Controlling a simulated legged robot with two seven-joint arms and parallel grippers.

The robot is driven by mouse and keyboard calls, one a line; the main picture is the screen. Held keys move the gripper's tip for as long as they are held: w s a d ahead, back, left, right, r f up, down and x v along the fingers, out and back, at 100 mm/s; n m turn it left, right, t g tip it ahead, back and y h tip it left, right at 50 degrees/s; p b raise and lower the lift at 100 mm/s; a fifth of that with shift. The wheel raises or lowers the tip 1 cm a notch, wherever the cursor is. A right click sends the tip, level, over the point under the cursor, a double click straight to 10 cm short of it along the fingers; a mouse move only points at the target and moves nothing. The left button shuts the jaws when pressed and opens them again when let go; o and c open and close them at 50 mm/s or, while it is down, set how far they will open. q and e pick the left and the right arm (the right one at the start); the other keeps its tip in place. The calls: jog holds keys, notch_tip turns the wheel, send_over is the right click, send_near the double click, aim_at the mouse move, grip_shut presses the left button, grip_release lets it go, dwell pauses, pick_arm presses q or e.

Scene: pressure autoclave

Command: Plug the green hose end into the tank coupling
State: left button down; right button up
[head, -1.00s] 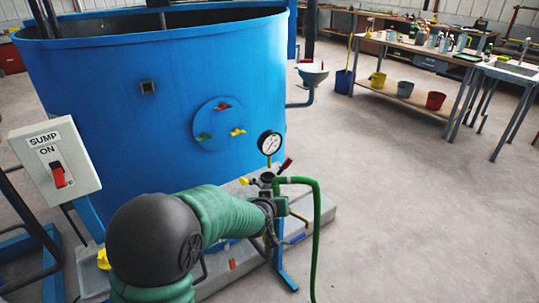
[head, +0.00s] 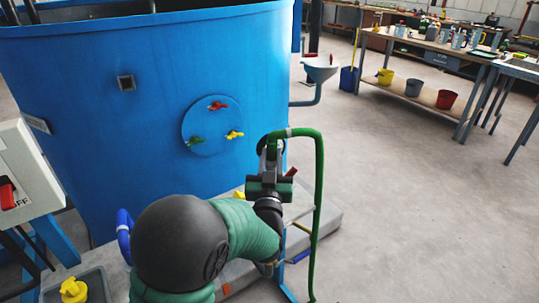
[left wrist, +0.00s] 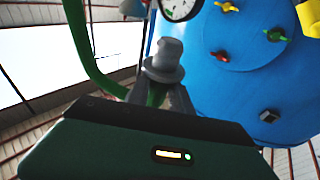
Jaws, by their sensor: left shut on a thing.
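My left gripper (head: 268,186) is shut on the end of the green hose (head: 319,190), in front of the blue tank (head: 90,110). The hose arches over to the right of the gripper and hangs down. In the left wrist view, the fingers (left wrist: 162,97) are together with a grey stepped fitting (left wrist: 166,60) just beyond them. The hose (left wrist: 85,45) runs up to the left there. I cannot tell whether the fitting touches anything. The pressure gauge (left wrist: 180,6) is partly seen above it. In the head view, the gripper covers the gauge and coupling area. My right gripper is not in view.
A round plate (head: 211,140) with coloured wing nuts is on the tank. A switch box (head: 25,170) stands at left. A yellow knob (head: 73,290) and blue handle (head: 124,236) are near my arm. A funnel (head: 320,70) stands behind.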

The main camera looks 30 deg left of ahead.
pick_arm(q)
jog(key=shift+w+d+f, duration=0.15)
jog(key=shift+w, duration=0.05)
jog(key=shift+w+f+b, duration=0.2)
jog(key=shift+f+b, duration=0.1)
jog(key=shift+b, duration=0.05)
jog(key=f+b, duration=0.1)
jog(key=f, duration=0.1)
jog(key=a+f+b, duration=0.1)
jog(key=b, duration=0.1)
jog(key=f+b, duration=0.1)
jog(key=f, duration=0.1)
jog(key=shift+a+f+b, duration=0.25)
jog(key=shift+f+b, duration=0.05)
jog(key=shift+b, duration=0.1)
jog(key=shift+s+d, duration=0.1)
jog(key=shift+d, duration=0.15)
jog(key=shift+f+b, duration=0.1)
jog(key=shift+b, duration=0.2)
jog(key=shift+a, duration=0.1)
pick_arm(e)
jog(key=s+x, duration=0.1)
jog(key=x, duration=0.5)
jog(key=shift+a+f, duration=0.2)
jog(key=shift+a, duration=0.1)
pick_arm(q)
jog(key=shift+a, duration=0.15)
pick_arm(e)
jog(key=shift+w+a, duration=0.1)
